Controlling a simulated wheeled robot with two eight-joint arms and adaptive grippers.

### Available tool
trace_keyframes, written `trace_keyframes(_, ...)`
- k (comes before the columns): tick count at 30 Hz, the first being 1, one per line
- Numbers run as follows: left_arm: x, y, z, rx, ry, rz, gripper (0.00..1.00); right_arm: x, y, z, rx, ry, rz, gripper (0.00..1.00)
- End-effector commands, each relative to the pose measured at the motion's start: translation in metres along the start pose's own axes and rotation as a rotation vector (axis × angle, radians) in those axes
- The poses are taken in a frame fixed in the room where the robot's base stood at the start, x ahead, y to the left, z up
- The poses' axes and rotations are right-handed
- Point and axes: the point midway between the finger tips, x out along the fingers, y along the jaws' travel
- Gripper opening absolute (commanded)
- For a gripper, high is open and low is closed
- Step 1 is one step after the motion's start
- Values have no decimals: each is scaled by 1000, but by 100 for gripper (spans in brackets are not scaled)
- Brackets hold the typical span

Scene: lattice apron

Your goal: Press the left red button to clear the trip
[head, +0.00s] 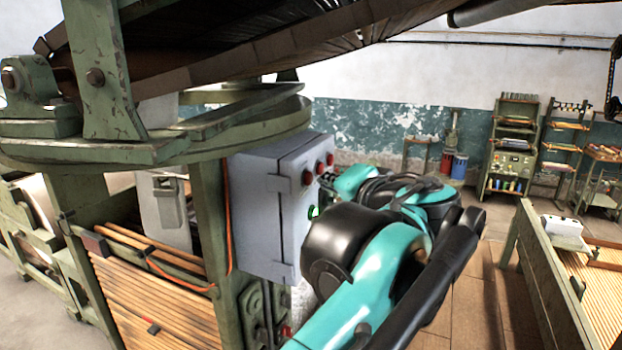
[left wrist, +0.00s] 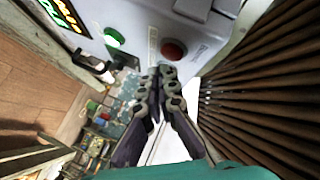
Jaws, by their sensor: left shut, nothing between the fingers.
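A grey control box (head: 270,205) hangs on the green machine frame. Three red buttons stand in a row on its face: the left one (head: 307,177), the middle one (head: 319,168) and the right one (head: 330,159). My left gripper (head: 326,180) is close to the box face, just below the row, partly hidden by its own arm. In the left wrist view its fingers (left wrist: 159,72) are together and empty, pointing at a red button (left wrist: 173,50). The tips look just short of it; contact is unclear. My right gripper is not in view.
A green lit button (left wrist: 114,37) and a small display (left wrist: 63,14) share the box face. Brown slats (left wrist: 260,85) lie close at the right in the wrist view. A shelf rack (head: 512,150) stands far back, with open floor before it.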

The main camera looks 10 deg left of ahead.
Motion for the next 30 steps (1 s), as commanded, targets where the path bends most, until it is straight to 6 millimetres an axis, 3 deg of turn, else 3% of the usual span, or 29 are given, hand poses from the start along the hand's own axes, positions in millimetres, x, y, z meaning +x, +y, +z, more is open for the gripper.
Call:
trace_keyframes(5, -1, 1, -1, 0, 0, 0, 0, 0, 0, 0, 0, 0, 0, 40)
trace_keyframes(19, -31, 23, -24, 1, 2, 1, 0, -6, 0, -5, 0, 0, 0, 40)
trace_keyframes(30, -35, 26, -25, 0, 0, 0, 0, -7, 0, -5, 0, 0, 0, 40)
